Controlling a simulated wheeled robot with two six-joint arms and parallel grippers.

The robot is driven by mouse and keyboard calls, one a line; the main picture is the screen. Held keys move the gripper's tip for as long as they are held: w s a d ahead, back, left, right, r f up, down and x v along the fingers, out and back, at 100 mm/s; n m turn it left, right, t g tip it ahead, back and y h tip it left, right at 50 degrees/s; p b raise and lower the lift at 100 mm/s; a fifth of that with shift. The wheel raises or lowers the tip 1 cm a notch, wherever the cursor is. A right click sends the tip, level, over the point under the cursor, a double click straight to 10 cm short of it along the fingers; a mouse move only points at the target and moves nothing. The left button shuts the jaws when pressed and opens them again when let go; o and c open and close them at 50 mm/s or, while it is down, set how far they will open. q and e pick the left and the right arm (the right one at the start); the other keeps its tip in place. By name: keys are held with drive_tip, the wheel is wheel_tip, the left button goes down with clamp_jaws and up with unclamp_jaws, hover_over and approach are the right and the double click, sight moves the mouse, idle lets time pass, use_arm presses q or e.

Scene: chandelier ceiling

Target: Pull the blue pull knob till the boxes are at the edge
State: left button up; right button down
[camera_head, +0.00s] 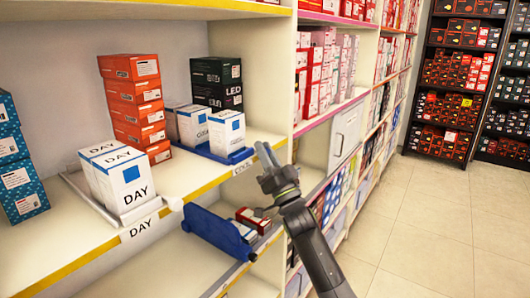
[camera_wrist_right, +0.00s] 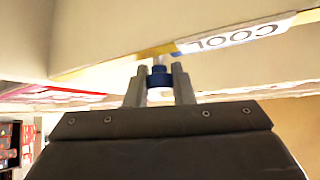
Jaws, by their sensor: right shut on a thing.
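The blue pull knob (camera_wrist_right: 160,76) shows in the right wrist view, between the two fingers of my right gripper (camera_wrist_right: 160,88). My right gripper is also in the head view (camera_head: 267,158), at the shelf's front edge beside the COOL label (camera_head: 242,167). It is shut on the knob. In the head view I cannot make out the knob apart from the gripper. A blue tray (camera_head: 238,156) holds white boxes (camera_head: 226,132) with blue squares. Its front is near the shelf edge, and the boxes stand a little behind it. My left gripper is not in view.
White DAY boxes (camera_head: 120,178) stand on another tray to the left, with a DAY label (camera_head: 138,229) below. Orange boxes (camera_head: 134,100) and dark LED boxes (camera_head: 216,82) are stacked behind. A blue holder (camera_head: 212,232) is on the lower shelf. The tiled floor (camera_head: 440,215) is clear.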

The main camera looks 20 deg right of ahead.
drive_tip(key=shift+s+d+r+p, duration=0.1)
drive_tip(key=shift+s+d+p, duration=0.2)
drive_tip(key=shift+p, duration=0.1)
drive_tip(key=s+d+p, duration=0.3)
drive_tip(key=s+d, duration=0.1)
drive_tip(key=s, duration=0.1)
drive_tip(key=shift+s+d, duration=0.2)
drive_tip(key=shift+s, duration=0.2)
drive_tip(key=c, duration=1.2)
unclamp_jaws()
drive_tip(key=shift+c, duration=0.2)
drive_tip(key=b+v, duration=0.4)
drive_tip(key=v, duration=1.3)
drive_tip(key=shift+s+f+b, duration=0.2)
drive_tip(key=shift+f+b, duration=0.05)
drive_tip(key=shift+b, duration=0.05)
